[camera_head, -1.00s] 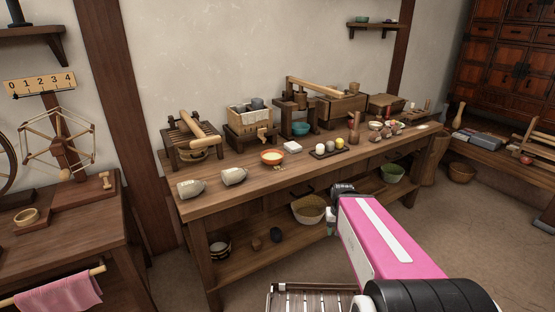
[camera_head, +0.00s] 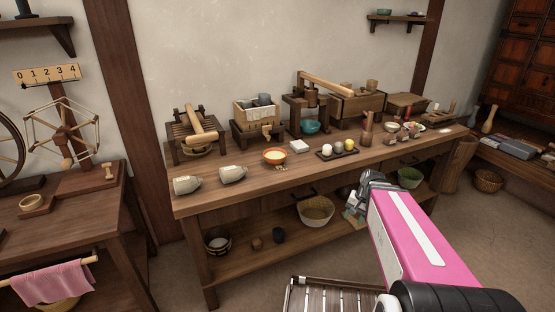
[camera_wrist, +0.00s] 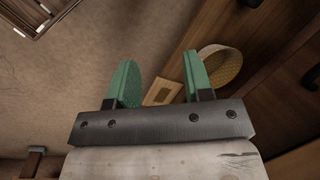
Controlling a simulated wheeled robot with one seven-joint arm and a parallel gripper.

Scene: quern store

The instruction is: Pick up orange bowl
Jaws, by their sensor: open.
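The orange bowl (camera_head: 275,157) stands upright on the wooden workbench (camera_head: 240,200), left of its middle, with pale yellow contents showing inside. My gripper (camera_head: 357,212) is in front of the workbench, low and to the right of the bowl, well apart from it. In the wrist view my gripper (camera_wrist: 160,84) has its two green fingers spread with nothing held between them. The orange bowl does not show in the wrist view.
A woven basket (camera_head: 316,209) sits on the lower shelf, also showing in the wrist view (camera_wrist: 222,65).

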